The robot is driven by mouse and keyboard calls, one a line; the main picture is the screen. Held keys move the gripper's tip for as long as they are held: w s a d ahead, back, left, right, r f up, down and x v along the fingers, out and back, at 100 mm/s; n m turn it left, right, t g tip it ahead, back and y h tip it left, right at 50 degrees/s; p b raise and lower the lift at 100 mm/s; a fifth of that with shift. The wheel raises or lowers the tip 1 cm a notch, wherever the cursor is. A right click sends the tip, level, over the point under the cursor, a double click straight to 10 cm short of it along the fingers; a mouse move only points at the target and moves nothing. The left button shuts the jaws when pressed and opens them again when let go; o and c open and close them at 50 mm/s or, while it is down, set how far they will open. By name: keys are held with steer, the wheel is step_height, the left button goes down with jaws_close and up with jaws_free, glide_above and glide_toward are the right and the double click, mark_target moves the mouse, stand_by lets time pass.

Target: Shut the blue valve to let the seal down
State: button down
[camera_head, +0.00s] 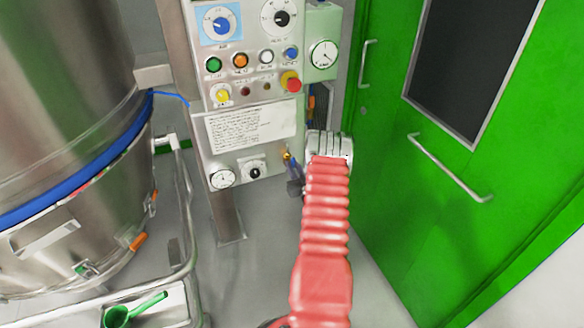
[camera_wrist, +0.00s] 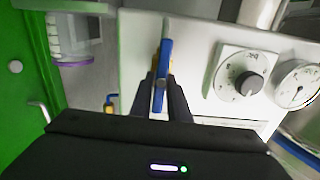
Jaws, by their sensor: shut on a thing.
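The blue valve has a narrow blue lever on a brass fitting at the lower right of the white control panel. In the head view the lever (camera_head: 293,168) shows just left of my red arm, slanting down from the brass. In the wrist view the blue lever (camera_wrist: 166,52) runs up and down the picture. My gripper (camera_wrist: 160,92) is shut on this lever, with one dark finger on each side. In the head view my gripper (camera_head: 295,187) is small and partly hidden by my arm.
The control panel (camera_head: 250,125) carries a pressure gauge (camera_head: 222,179) and a black knob (camera_head: 253,172) left of the valve. A green door (camera_head: 400,190) stands close on the right. A steel vessel (camera_head: 60,110) with a blue band fills the left. Bare floor lies between.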

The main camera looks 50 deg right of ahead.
steer(key=shift+w, duration=0.1)
steer(key=m, duration=0.4)
steer(key=shift+d, duration=0.1)
steer(key=m, duration=0.4)
steer(key=shift+d+f+m, duration=0.15)
steer(key=shift+f+m, duration=0.05)
steer(key=shift+m, duration=0.2)
steer(key=shift+s+f+m, duration=0.1)
steer(key=shift+m, duration=1.05)
steer(key=shift+s+f+m, duration=0.1)
steer(key=shift+m, duration=1.05)
steer(key=shift+d+f+m, duration=0.1)
steer(key=shift+f+m, duration=0.05)
steer(key=shift+m, duration=1.15)
steer(key=shift+s+f+m, duration=0.1)
steer(key=shift+f+m, duration=0.05)
steer(key=shift+m, duration=0.65)
steer(key=c, duration=1.7)
jaws_free()
steer(key=shift+d, duration=0.1)
steer(key=shift+s, duration=0.1)
steer(key=v, duration=1.3)
steer(key=shift+s+a, duration=0.2)
steer(key=shift+s, duration=0.05)
